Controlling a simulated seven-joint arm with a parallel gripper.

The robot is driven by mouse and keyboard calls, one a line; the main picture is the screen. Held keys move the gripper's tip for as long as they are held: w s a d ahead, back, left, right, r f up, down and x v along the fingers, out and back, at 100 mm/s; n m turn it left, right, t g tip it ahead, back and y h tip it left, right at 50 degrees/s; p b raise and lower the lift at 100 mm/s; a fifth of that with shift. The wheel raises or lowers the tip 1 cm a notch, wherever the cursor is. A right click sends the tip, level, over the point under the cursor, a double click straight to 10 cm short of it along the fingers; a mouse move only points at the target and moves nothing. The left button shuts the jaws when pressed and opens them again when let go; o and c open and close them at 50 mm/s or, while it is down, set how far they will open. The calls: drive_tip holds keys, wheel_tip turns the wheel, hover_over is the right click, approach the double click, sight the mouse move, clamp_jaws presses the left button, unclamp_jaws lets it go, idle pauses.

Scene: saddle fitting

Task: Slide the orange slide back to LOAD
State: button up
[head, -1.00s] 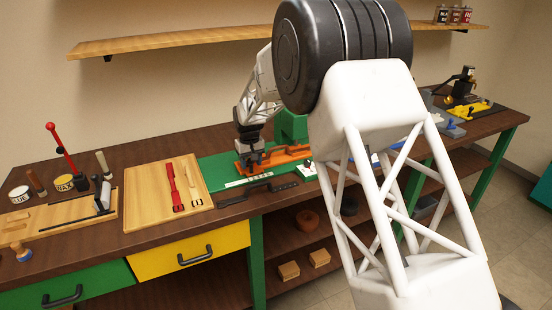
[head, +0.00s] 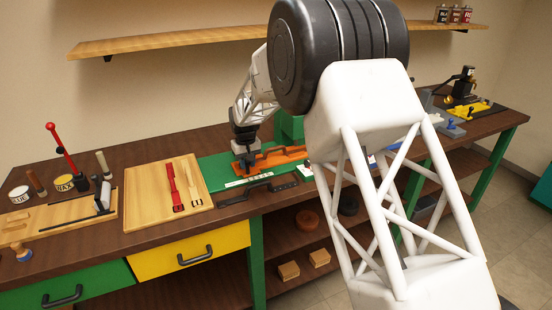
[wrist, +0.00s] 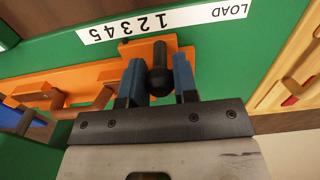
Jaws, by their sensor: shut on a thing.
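The orange slide (head: 282,159) lies on the green base (head: 213,168) on the workbench. In the wrist view, the orange slide (wrist: 84,78) runs leftward from my gripper, and its right end lies below the scale strip. A dark upright knob (wrist: 160,76) stands at that end. My gripper (wrist: 157,68) is shut on the knob, with one blue finger on each side. In the head view my gripper (head: 244,165) is over the slide's left end. The white strip (wrist: 160,22) reads 1 to 5 and LOAD, with LOAD to the right of my fingers.
A wooden tray (head: 143,203) with a red and a pale strap lies left of the green base. A black handle-like bar (head: 270,192) lies in front of the base. A green block (head: 290,127) stands behind the slide. My arm hides the bench's middle right.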

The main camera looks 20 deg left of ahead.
drive_tip(key=shift+s+a, duration=0.2)
idle(0.4)
drive_tip(key=shift+s+a, duration=0.5)
drive_tip(key=shift+a, duration=0.05)
drive_tip(key=shift+s+a, duration=0.65)
idle(0.5)
drive_tip(key=shift+s+a, duration=0.65)
